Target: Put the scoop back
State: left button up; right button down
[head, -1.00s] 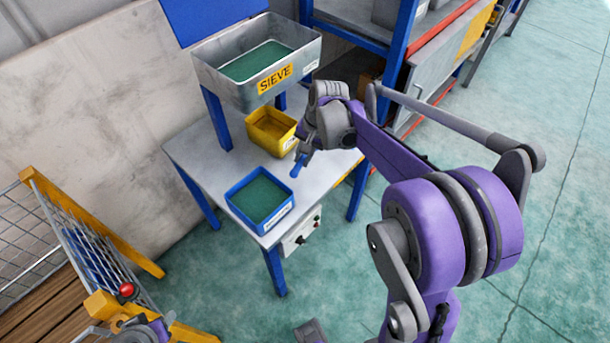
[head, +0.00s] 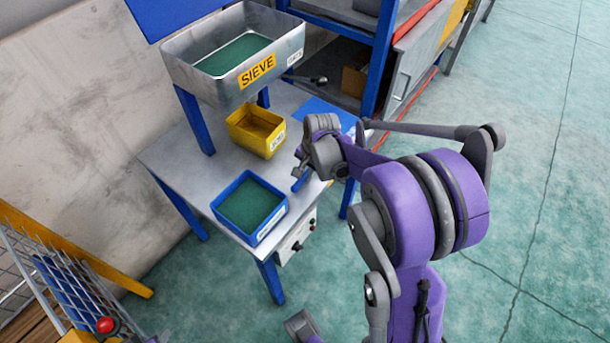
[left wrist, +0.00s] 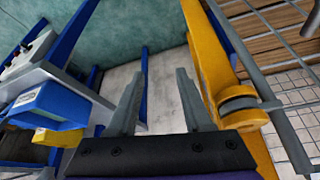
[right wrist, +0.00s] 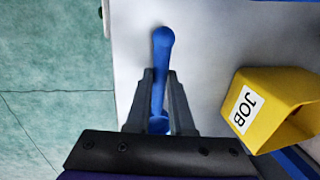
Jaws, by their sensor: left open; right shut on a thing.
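The blue scoop (head: 300,184) is in my right gripper (head: 303,170), by the right edge of the grey table (head: 180,160). In the right wrist view the fingers (right wrist: 160,100) are shut around the scoop's blue shaft (right wrist: 162,60), whose rounded end points away from me. Whether it touches the table is unclear. A blue tray (head: 235,232) with green contents stands to the left of the scoop. A yellow bin (head: 262,143), marked JOB in the right wrist view (right wrist: 265,105), stands behind it. My left gripper (left wrist: 157,90) is open and empty, beside a yellow frame.
A metal SIEVE box (head: 210,85) stands raised on blue legs over the table's back. A flat blue patch (head: 325,112) lies at the table's right rear. A blue shelf unit (head: 380,60) stands behind. A yellow mesh cart (head: 60,240) with a red button is at lower left.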

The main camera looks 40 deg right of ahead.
jog(key=shift+f, duration=0.25)
jog(key=shift+f, duration=0.1)
jog(key=shift+f, duration=0.15)
jog(key=c, duration=0.8)
grip_release()
